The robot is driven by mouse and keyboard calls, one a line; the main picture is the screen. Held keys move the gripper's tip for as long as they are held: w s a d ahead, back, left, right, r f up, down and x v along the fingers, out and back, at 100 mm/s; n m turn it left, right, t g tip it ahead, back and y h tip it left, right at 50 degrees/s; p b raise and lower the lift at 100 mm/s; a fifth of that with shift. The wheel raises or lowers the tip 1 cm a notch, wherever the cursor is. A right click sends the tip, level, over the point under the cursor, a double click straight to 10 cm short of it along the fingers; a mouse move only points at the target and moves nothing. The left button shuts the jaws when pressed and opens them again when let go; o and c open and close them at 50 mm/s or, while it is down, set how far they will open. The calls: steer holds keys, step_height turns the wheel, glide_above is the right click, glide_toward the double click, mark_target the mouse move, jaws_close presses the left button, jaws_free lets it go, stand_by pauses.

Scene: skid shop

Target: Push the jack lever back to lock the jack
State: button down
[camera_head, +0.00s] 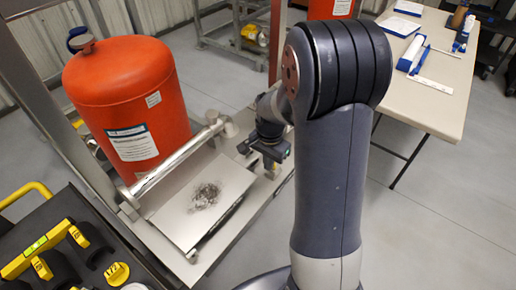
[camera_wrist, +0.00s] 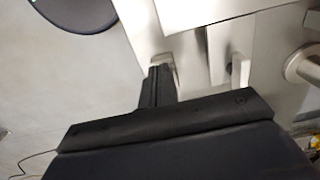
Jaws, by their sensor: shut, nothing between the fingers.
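My gripper (camera_head: 270,166) is low beside the right end of the metal skid frame (camera_head: 228,225), seen small and partly dark in the head view. In the wrist view its black fingers (camera_wrist: 156,86) are shut with nothing between them. Their tips are close to a small pale metal tab (camera_wrist: 163,62) at the frame's edge; I cannot tell whether they touch. A pale upright tab (camera_wrist: 240,72) stands farther right in the wrist view. I cannot tell for certain which piece is the jack lever. The jack itself is not clearly visible in the head view, where my arm hides part of that area.
A red tank (camera_head: 125,95) stands on the skid behind a horizontal metal pipe (camera_head: 170,163). A stained metal plate (camera_head: 185,215) lies in front. A table (camera_head: 445,85) with papers and blue items is at the right. Grey floor (camera_head: 425,220) is open below it.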

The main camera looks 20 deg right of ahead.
steer(key=shift+w+d, duration=0.35)
steer(key=shift+d, duration=0.2)
steer(key=shift+w+d, duration=0.45)
steer(key=shift+d, duration=0.1)
steer(key=shift+s+a+r+p, duration=0.1)
steer(key=shift+a+r+p, duration=0.05)
steer(key=shift+r+p, duration=0.9)
steer(key=shift+s+a+r+p, duration=0.15)
steer(key=shift+r+p, duration=0.65)
steer(key=shift+r, duration=0.5)
steer(key=shift+s+a+r+p, duration=0.1)
steer(key=shift+a+r+p, duration=0.05)
steer(key=shift+r+p, duration=0.9)
steer(key=shift+r, duration=0.1)
steer(key=shift+b, duration=0.35)
